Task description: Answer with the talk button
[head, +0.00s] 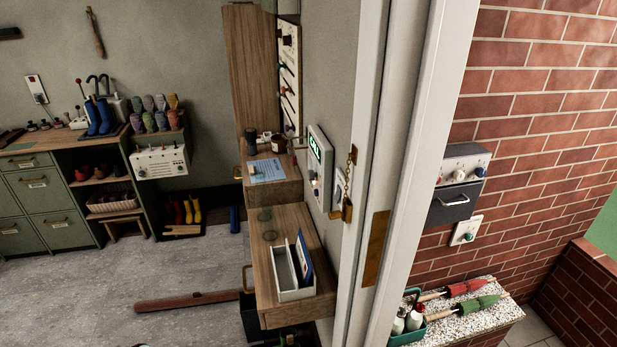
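A white wall panel (326,190) with a lit green display (315,148) hangs on the inner wall, just left of the white door frame. It is seen at a steep angle. Small knobs or buttons show below the display, but I cannot tell which is the talk button. On the brick wall outside, a small white plate (466,231) with a round blue-grey knob or button sits below a grey box (453,204). Neither of my grippers is in view.
The door frame (391,170) stands between the room and the brick wall. Below the panel, a wooden shelf (284,225) holds a white tray with upright folders. A reddish-brown beam (187,301) lies on the floor. A speckled ledge (470,318) outside bears two folded umbrellas and a teal caddy.

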